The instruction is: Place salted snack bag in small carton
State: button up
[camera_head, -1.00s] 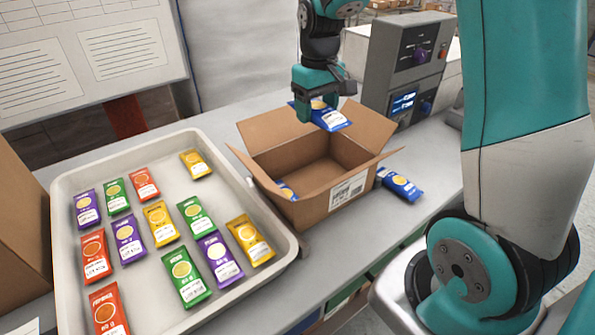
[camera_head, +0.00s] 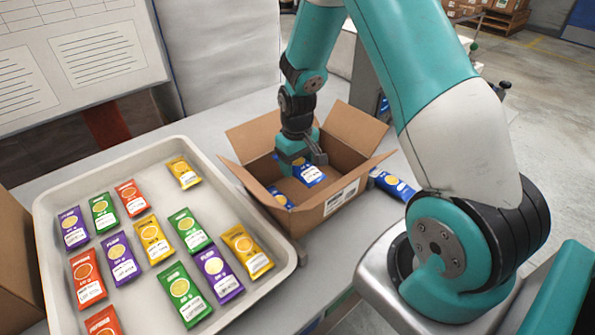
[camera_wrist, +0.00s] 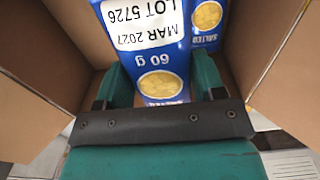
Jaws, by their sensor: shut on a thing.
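My gripper (camera_head: 300,163) is down inside the open small carton (camera_head: 338,200). It is shut on a blue salted snack bag (camera_head: 311,174), which also shows between the fingers in the wrist view (camera_wrist: 150,50). Another blue salted bag (camera_head: 281,198) lies in the carton at its near left; a blue salted bag (camera_wrist: 207,22) shows beside the held one in the wrist view. A further blue bag (camera_head: 393,185) lies on the table just right of the carton. The carton's flaps stand open. The underside of the held bag is hidden.
A pale tray (camera_head: 285,262) to the left holds several red, green, purple and yellow bags. A brown box (camera_head: 15,250) stands at the left edge. A bare strip of table lies behind the tray and carton.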

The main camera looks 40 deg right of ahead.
notch_tip(320, 180, down, 4)
jog(key=shift+p, duration=0.4)
jog(key=shift+f, duration=0.1)
jog(key=shift+f, duration=0.1)
jog(key=shift+f+b, duration=0.4)
jog(key=shift+b, duration=0.05)
jog(key=shift+f, duration=0.1)
jog(key=o, duration=0.9)
